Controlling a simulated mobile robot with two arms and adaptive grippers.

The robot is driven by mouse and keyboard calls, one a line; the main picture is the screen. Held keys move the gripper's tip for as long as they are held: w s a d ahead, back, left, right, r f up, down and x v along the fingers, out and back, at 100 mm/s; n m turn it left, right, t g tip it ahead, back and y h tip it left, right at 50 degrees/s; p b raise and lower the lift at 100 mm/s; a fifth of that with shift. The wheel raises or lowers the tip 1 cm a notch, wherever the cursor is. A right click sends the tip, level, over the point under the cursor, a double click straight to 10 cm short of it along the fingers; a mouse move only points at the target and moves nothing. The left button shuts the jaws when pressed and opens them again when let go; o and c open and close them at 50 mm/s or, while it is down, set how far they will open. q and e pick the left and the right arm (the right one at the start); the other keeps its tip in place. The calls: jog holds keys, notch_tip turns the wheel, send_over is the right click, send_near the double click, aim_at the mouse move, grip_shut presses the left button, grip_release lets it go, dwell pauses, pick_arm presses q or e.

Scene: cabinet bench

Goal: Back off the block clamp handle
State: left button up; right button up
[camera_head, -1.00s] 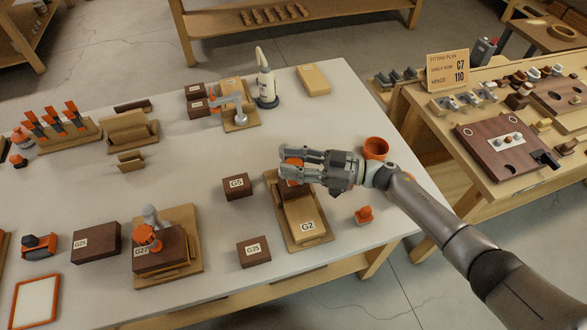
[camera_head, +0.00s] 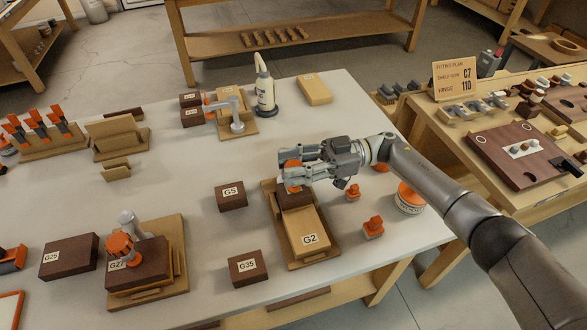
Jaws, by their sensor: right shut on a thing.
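My right gripper (camera_head: 287,176) is shut on an orange handle (camera_head: 292,188) at the far end of the wooden fixture (camera_head: 318,256). The fingers hide much of the handle. A dark block under the handle and a light wooden block marked G2 (camera_head: 309,239) sit in this fixture. Another clamp with an orange handle (camera_head: 120,245) and grey arm stands over the dark block G27 (camera_head: 145,268) at the front left, apart from my gripper. My left gripper is not in view.
Dark blocks G5 (camera_head: 231,196) and G35 (camera_head: 248,268) lie left of the fixture. Orange pieces (camera_head: 372,227) and an orange-and-white tub (camera_head: 410,198) stand to its right. A white bottle (camera_head: 265,92) stands behind. The white tabletop is clear around mid-left.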

jog(key=o, duration=1)
jog(key=v, duration=1.2)
